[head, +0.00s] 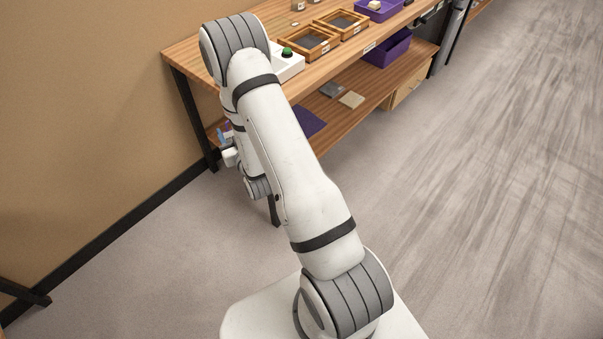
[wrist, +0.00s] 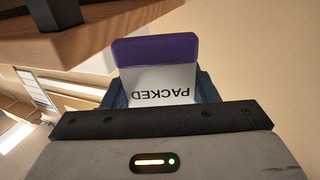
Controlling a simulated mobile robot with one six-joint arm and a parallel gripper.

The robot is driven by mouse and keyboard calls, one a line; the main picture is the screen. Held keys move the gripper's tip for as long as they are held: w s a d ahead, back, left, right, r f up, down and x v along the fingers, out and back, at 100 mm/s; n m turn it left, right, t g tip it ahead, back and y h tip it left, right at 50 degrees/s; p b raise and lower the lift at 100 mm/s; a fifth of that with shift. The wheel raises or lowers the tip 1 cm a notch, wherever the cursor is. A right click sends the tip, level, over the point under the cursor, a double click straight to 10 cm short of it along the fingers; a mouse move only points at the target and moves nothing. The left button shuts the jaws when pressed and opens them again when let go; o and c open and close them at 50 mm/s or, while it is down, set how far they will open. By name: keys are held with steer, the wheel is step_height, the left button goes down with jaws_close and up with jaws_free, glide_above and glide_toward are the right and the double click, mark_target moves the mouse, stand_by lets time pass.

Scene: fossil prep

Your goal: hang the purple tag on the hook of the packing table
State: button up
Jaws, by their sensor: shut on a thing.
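The purple tag (wrist: 155,52) has a purple band and a white part with "PACKED" printed on it, upside down in the wrist view. My gripper (wrist: 161,88) is shut on the tag's white part, with a blue finger on each side. The purple band sticks out beyond the fingers. In the head view my gripper (head: 223,138) is mostly hidden behind my arm, by the near end of a wooden table (head: 183,55). A wooden edge (wrist: 100,38) with a dark piece above it is close to the tag at upper left in the wrist view. I cannot make out the hook in either view.
The table holds a white box with a green button (head: 287,58) and two wooden-framed trays (head: 312,52). A purple bin (head: 388,50) stands on its lower shelf (head: 345,120). A black table leg (head: 192,115) stands near my gripper. The floor at right is clear.

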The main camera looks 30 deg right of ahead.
steer(key=d+f+y+b, duration=0.1)
steer(key=d+f+b, duration=0.1)
steer(key=f+b, duration=1.4)
steer(key=d+f+b, duration=0.2)
steer(key=f+b, duration=1.3)
steer(key=b, duration=0.3)
steer(key=s+d+r+n+y, duration=0.2)
steer(key=s+d+r, duration=0.3)
steer(key=d, duration=0.1)
steer(key=s+d+r+n+g+y, duration=0.1)
steer(key=s+d+r+n+y, duration=0.1)
steer(key=s+d+r, duration=0.3)
steer(key=d+y, duration=0.1)
steer(key=d, duration=0.1)
steer(key=shift+d, duration=0.3)
steer(key=shift+s, duration=0.1)
steer(key=f+b+x, duration=0.1)
steer(key=x, duration=0.5)
steer(key=shift+w+a, duration=0.15)
steer(key=shift+w, duration=0.1)
